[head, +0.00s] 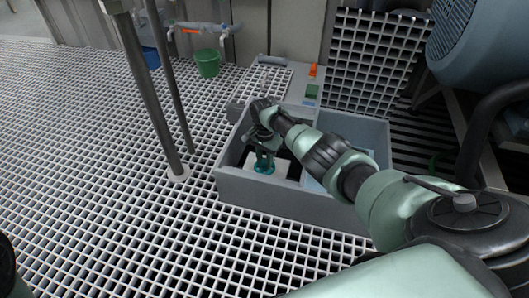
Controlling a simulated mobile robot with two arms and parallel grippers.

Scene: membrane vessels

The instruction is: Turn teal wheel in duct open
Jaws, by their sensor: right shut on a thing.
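The teal wheel (263,167) sits low inside the left compartment of a grey open-topped duct (290,202), over a pale block (250,160). My right arm reaches in from the right across the duct. My right gripper (264,154) points down into the left compartment and is shut on the teal wheel. The gripper and wrist cover part of the wheel, so how far it is turned cannot be told. My left gripper is not in view.
The duct stands on a white grating floor (120,180). Metal posts (150,90) rise left of it. A green bucket (207,64) stands behind. An upright grating panel (370,60) and a large blue-grey machine (485,40) are at back right. Open floor lies left.

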